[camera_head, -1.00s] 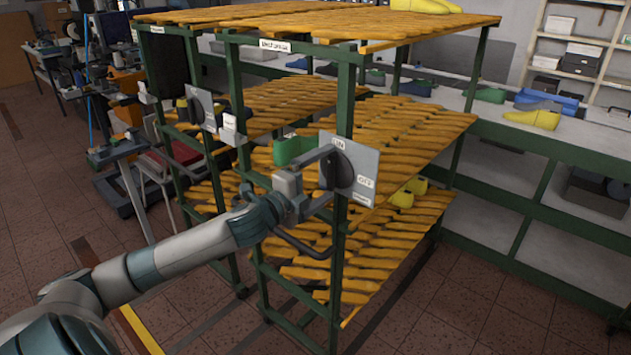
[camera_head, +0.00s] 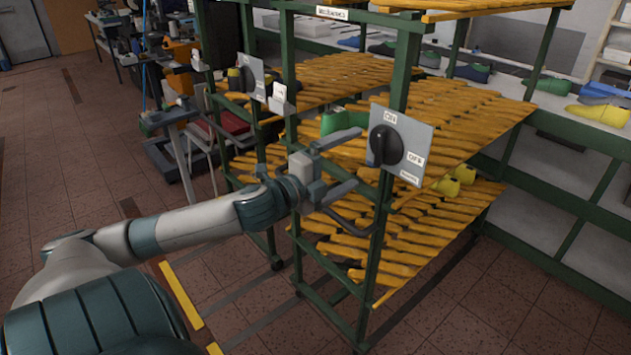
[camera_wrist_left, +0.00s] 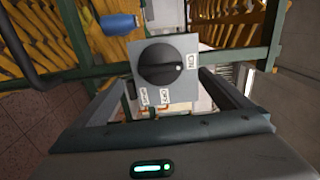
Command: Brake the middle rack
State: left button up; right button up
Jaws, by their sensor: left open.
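A grey switch panel (camera_head: 408,150) with a black round knob (camera_head: 385,146) is fixed to a green post of the nearest rack (camera_head: 398,75). Labels on the panel read ON and OFF; a third is too small to read. In the left wrist view the white dot on the knob (camera_wrist_left: 160,66) points towards ON. My left gripper (camera_head: 358,158) is open and empty, its fingertips just left of the knob and apart from it. In the left wrist view its fingers lie to either side of and short of the panel. My right gripper is not in view.
A second grey panel (camera_head: 251,76) with a knob is on a rack post further left. Yellow slatted shelves (camera_head: 455,120) hold a green item (camera_head: 345,119) and yellow shoe lasts (camera_head: 455,180). A long bench (camera_head: 575,135) stands behind. The floor at left is open.

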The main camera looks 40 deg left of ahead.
pick_arm(q)
jog(key=s+b, duration=0.1)
jog(key=s, duration=0.8)
jog(key=shift+s+a, duration=0.15)
jog(key=shift+a, duration=0.2)
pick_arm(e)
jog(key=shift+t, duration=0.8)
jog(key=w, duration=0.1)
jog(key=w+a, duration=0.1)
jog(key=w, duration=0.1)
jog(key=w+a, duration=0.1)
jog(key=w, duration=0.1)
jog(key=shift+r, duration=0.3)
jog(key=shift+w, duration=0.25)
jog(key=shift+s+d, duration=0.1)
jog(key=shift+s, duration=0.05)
